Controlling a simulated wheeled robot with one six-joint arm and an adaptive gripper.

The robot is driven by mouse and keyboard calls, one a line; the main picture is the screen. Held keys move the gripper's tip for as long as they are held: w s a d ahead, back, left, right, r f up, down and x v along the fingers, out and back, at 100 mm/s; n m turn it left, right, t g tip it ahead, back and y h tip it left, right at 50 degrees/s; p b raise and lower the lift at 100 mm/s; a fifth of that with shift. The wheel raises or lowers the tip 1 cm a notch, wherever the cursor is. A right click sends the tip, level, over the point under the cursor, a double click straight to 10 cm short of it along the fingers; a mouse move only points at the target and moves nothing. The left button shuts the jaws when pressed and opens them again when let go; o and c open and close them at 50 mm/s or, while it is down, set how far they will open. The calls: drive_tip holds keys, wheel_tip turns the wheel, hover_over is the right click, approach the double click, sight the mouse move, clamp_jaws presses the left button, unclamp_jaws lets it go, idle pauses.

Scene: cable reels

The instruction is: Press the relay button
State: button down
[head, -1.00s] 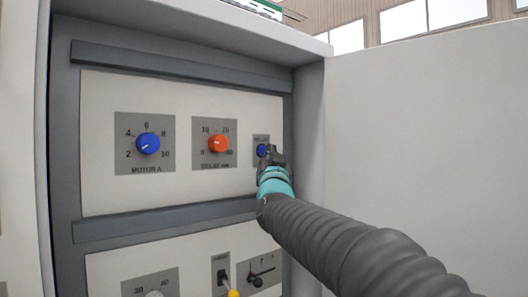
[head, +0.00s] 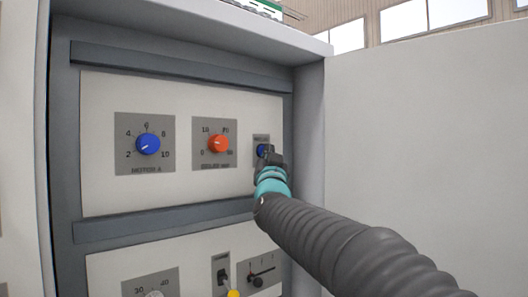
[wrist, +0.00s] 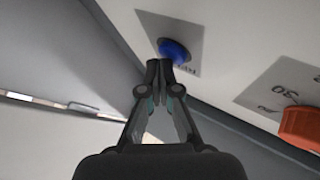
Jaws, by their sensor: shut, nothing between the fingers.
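The relay button is a round blue button (head: 261,151) on a small grey plate at the right end of the upper panel. It also shows in the wrist view (wrist: 174,51), just beyond my fingertips. My gripper (wrist: 164,68) is shut and empty, its tips close to the button's near edge. I cannot tell whether they touch it. In the head view my gripper (head: 268,158) covers part of the button and its plate.
Left of the button are an orange dial (head: 218,144) and a blue dial (head: 148,143). A lower panel holds a small switch (head: 223,276) and a lever dial (head: 258,281). The open cabinet door (head: 430,150) stands to the right of my arm.

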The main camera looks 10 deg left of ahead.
drive_tip(key=shift+w+a, duration=0.1)
drive_tip(key=shift+a, duration=0.05)
idle(0.6)
drive_tip(key=shift+s+d+f+b, duration=0.1)
drive_tip(key=shift+s+d+b, duration=0.45)
drive_tip(key=shift+d+b, duration=0.05)
drive_tip(key=shift+s+d+b, duration=1.65)
drive_tip(key=shift+d, duration=0.3)
